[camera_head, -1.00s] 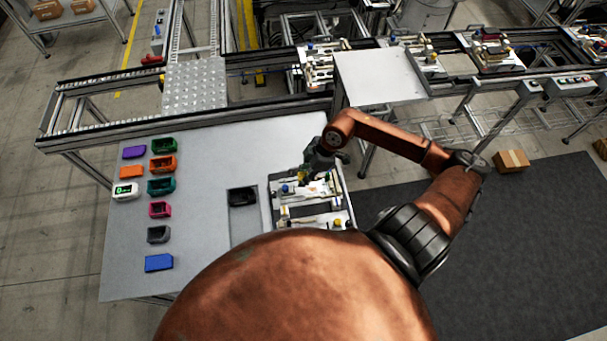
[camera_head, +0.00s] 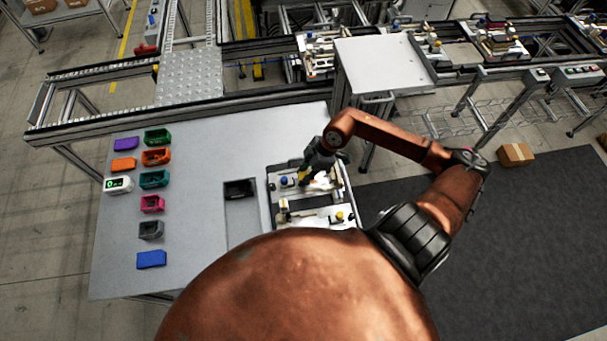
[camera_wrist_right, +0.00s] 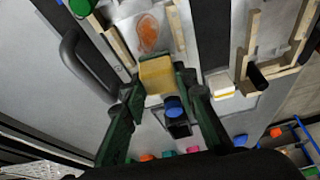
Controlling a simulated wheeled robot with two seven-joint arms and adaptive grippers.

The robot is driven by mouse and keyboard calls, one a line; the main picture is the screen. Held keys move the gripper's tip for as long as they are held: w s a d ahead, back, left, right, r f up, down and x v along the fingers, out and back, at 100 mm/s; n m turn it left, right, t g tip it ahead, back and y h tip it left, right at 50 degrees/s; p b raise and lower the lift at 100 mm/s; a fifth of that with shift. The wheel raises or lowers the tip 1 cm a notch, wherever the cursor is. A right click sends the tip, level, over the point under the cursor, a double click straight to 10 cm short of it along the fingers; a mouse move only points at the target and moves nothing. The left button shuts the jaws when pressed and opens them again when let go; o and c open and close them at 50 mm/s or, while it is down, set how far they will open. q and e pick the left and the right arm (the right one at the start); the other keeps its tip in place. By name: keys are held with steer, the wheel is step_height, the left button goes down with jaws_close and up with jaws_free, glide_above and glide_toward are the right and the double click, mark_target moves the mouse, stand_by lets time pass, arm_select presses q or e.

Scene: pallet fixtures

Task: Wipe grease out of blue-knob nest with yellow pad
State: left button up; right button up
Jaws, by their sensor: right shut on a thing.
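My right gripper (camera_head: 304,177) is over the upper nest (camera_head: 272,178) of the pallet fixture, just right of the blue knob (camera_head: 284,181). In the right wrist view, its green fingers (camera_wrist_right: 158,74) are shut on the yellow pad (camera_wrist_right: 157,75). The blue knob also shows in that view (camera_wrist_right: 174,106), close beside the pad. An orange-brown grease smear (camera_wrist_right: 148,34) lies on the light nest plate, a short way beyond the pad. I cannot tell whether the pad touches the plate. My left gripper is not in view.
A second nest with a yellow knob (camera_head: 339,216) lies just below. A dark bin (camera_head: 240,189) sits in a table recess to the left. Several coloured bins, including a blue one (camera_head: 151,259), line the table's left side. The table (camera_head: 200,230) between is clear.

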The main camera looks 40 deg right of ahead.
steer(key=shift+d+f, duration=0.1)
steer(key=shift+f, duration=0.6)
stand_by(0.7)
